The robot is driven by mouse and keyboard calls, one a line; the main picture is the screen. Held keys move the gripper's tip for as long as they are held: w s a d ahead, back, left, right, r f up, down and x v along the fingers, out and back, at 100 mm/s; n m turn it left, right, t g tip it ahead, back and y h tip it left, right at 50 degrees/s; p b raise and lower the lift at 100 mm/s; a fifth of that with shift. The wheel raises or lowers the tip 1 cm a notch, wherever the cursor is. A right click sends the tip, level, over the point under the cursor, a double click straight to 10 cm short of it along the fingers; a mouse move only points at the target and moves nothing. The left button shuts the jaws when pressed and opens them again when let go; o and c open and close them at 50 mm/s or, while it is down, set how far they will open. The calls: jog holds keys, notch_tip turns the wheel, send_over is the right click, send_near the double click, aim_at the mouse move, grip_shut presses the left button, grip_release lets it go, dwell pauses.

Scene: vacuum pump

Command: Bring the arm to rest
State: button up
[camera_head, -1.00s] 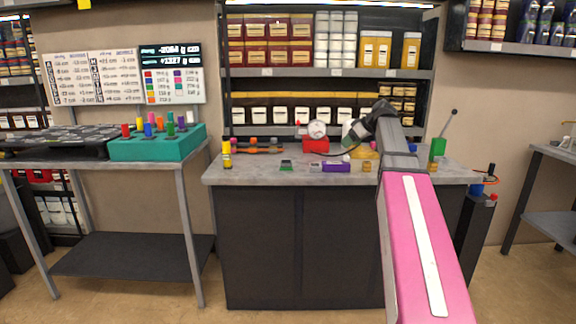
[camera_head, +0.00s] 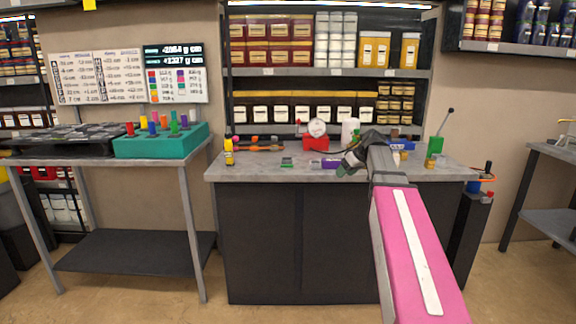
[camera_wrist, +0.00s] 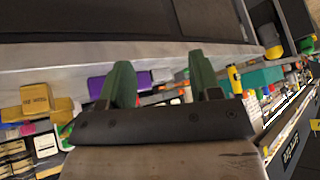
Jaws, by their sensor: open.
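My gripper (camera_head: 345,168) is over the front part of the grey counter (camera_head: 255,172) in the head view, at the end of my pink arm. In the wrist view its two green fingers (camera_wrist: 162,84) stand apart with nothing held between them. A purple block (camera_wrist: 96,86) shows beyond the left finger in the wrist view. The same purple block (camera_head: 322,163) lies just left of my gripper in the head view. My gripper hides part of the counter behind it.
A red gauge device (camera_head: 315,143), a white cylinder (camera_head: 350,131) and a green lever block (camera_head: 435,147) stand on the counter. A yellow bottle (camera_head: 229,152) stands at its left end. A side table with a teal block holder (camera_head: 160,147) is at left. Floor in front is clear.

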jog(key=s+a+f+m+g+h, duration=0.2)
jog(key=s+f+m, duration=0.1)
jog(key=s+f, duration=0.9)
jog(key=s+a+f+m+g+h, duration=0.2)
jog(key=s+f, duration=1.1)
jog(key=f, duration=0.8)
jog(key=shift+m+h, duration=0.8)
jog(key=shift+m, duration=0.4)
